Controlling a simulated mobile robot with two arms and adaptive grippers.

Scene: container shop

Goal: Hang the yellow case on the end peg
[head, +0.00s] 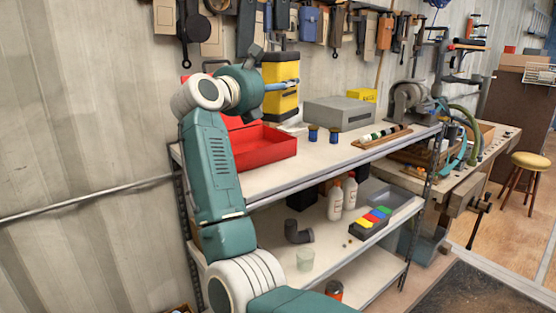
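The yellow case (279,70), with dark bands, is upright at the back left of the shelf's top board. My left arm reaches up to it from below. My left gripper (282,86) is at the case, with a grey-blue finger lying across its front. The other finger is hidden, so I cannot tell whether the gripper is closed on the case. I also cannot tell whether the case's base touches the board. The end peg cannot be made out among the tools hanging on the wall. My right gripper is not in view.
A grey box (339,113), two small blue jars and a wooden rack (381,137) are to the right. Several hanging tools (310,24) line the wall above. The board's front middle is clear.

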